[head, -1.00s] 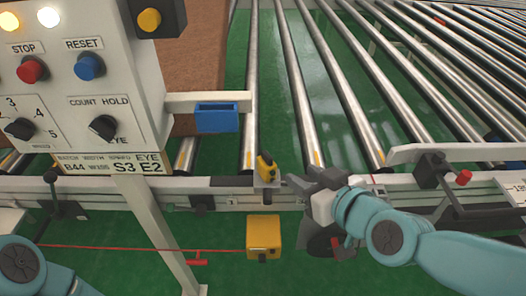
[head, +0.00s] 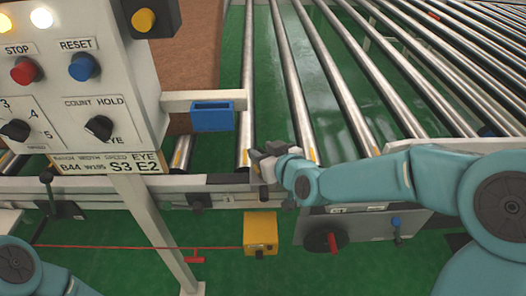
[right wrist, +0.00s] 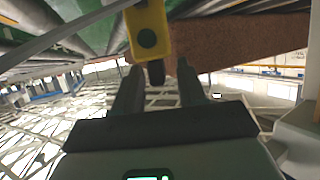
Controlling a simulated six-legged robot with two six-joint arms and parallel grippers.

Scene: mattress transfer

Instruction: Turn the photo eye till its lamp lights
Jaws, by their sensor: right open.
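The photo eye is hidden behind my right gripper (head: 264,160) in the head view, at the conveyor's near side rail. In the right wrist view, a yellow body (right wrist: 147,32) with a dark green round spot, which I take for the photo eye, is just ahead of the fingers. A black stub (right wrist: 156,73) under it lies between the two open fingertips of the right gripper (right wrist: 158,78); I cannot tell if they touch it. The round spot looks dark, not glowing. My left gripper is out of view; only part of my left arm shows at bottom left.
A control panel (head: 60,110) with knobs and buttons stands at left. A blue holder (head: 212,117) is fixed beside it. A yellow box (head: 261,232) with a red cord hangs below the rail (head: 330,185). Rollers (head: 345,90) fill the back; a brown slab (head: 190,50) lies at left.

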